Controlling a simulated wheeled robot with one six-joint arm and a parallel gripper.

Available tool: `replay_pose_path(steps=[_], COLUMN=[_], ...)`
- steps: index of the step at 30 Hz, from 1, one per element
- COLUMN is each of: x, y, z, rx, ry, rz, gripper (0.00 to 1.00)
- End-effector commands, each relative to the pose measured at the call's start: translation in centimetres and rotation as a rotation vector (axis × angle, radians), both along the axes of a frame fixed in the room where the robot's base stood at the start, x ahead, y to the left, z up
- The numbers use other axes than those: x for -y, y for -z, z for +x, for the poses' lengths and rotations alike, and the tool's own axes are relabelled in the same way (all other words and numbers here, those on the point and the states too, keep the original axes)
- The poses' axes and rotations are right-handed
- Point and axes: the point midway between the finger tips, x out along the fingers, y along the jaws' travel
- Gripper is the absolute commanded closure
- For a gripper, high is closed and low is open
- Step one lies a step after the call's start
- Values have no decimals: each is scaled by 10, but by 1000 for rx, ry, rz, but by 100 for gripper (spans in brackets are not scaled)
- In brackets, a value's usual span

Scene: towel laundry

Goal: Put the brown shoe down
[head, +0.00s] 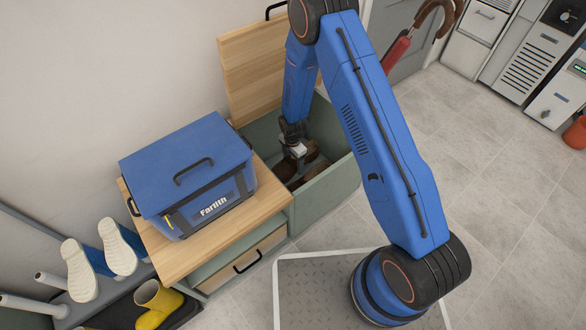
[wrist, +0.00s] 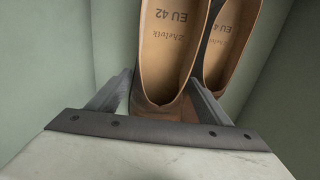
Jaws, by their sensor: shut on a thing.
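My gripper (head: 298,151) reaches down into an open green bin (head: 334,180) in the head view. In the wrist view, its fingers (wrist: 160,97) are shut on one end of a brown shoe (wrist: 167,50), one finger on each side. The shoe has a tan insole marked EU 42. A second, matching brown shoe (wrist: 234,38) lies right beside it, to the right of the right finger. Green bin walls (wrist: 48,65) stand close on both sides. The far ends of both shoes are cut off by the picture edge. Whether the held shoe touches the bin floor cannot be told.
The bin's wooden lid (head: 248,62) stands open at the back. A blue box (head: 190,160) sits on the wooden bench top (head: 165,262) to the left. A red umbrella (head: 396,52) stands behind my arm. Grey tiled floor (head: 490,200) is free at the right.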

Motion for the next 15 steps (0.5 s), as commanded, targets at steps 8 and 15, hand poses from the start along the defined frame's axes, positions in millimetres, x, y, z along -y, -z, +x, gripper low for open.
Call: replay_pose_path(steps=[8, 15], x=[0, 0], y=[26, 43], z=[-1, -1], rx=[-2, -1], ry=[1, 0], rz=[-1, -1], gripper=[66, 78])
